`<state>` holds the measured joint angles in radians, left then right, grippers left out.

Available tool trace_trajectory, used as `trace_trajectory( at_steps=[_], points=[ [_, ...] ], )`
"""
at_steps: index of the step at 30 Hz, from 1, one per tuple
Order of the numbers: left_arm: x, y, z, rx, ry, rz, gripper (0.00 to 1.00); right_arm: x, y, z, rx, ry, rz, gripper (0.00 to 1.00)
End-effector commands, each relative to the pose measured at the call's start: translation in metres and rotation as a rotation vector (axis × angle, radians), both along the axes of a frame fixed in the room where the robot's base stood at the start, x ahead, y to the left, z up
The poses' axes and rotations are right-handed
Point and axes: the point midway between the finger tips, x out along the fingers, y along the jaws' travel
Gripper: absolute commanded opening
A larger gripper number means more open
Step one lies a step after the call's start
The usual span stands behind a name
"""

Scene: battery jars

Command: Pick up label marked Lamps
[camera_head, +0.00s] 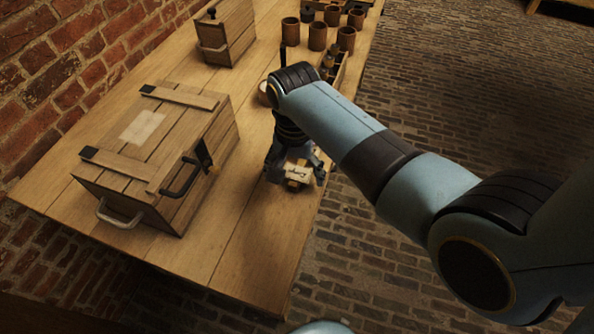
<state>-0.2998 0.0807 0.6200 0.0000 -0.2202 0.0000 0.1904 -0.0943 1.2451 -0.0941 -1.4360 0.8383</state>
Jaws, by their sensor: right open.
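The label (298,173) is a small pale tag with dark handwriting, too small to read for certain. It lies near the right edge of the wooden table, at the middle of the view. My right gripper (296,180) is open and points down over the label, with a finger on either side of it. Whether the fingers touch it I cannot tell. My right arm comes in from the right and hides part of the table behind the gripper. My left gripper is not in view.
A large wooden chest (205,128) with metal handles stands on the table (225,250) to the left. A smaller wooden box (226,32) stands behind it. Several brown jars (317,36) and a narrow tray stand at the back right. The table's front part is clear.

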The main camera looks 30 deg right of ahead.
Motion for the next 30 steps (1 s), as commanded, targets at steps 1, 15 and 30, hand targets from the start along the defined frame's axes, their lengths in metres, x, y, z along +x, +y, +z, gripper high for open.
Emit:
trace_trajectory(
  at_steps=[1, 15, 30],
  points=[
    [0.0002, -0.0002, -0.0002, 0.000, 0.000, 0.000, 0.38, 0.0004, 0.0000, -0.0016, 0.000, -0.001, 0.000, 0.87],
    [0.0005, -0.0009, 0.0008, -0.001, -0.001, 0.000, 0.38, -0.0002, 0.0002, -0.0030, 0.001, 0.001, 0.000, 0.87],
    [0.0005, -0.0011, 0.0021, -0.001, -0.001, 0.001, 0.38, 0.0001, 0.0002, -0.0066, 0.001, -0.001, 0.000, 0.87]
  ],
)
